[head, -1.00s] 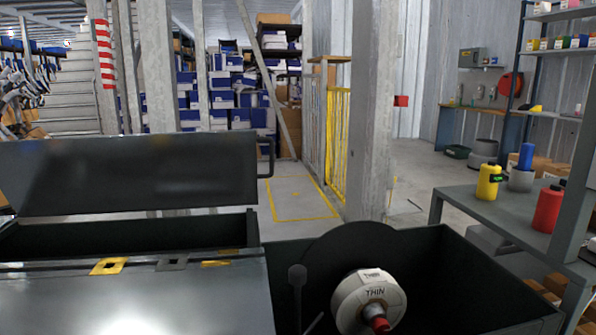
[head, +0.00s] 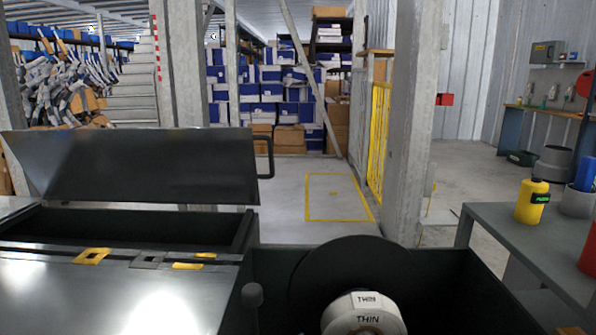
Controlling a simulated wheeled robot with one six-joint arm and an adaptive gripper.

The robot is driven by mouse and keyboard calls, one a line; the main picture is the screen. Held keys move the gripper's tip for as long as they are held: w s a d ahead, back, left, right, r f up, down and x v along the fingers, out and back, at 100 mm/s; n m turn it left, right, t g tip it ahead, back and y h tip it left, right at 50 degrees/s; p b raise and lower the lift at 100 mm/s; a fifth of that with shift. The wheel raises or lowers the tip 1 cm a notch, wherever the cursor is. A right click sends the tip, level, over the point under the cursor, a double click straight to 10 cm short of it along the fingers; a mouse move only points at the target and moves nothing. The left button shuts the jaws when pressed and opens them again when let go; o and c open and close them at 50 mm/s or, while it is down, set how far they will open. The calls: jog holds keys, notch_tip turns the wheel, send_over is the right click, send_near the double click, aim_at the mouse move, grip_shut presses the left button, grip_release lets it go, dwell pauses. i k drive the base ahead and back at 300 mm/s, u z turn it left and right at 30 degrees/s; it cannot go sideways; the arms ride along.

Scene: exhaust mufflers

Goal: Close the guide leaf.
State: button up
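No label marks any part as the guide leaf, so I cannot tell for sure which it is. A dark flat panel (head: 140,165) with a handle (head: 264,157) at its right edge stands raised over an open dark trough (head: 120,228) at the left. A yellow barred gate or railing (head: 381,130) stands beside the concrete pillar (head: 408,115) farther back. I cannot tell how it is hinged. My gripper is not in view.
A dark open bin with a white roll marked THIN (head: 363,312) is close in front. A grey table (head: 545,245) with a yellow canister (head: 531,201) stands at the right. Floor around the yellow marked rectangle (head: 335,192) is clear. Shelves of blue boxes (head: 262,90) stand behind.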

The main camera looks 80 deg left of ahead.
aim_at(211, 165)
jog(key=i, duration=0.55)
jog(key=u, duration=2.5)
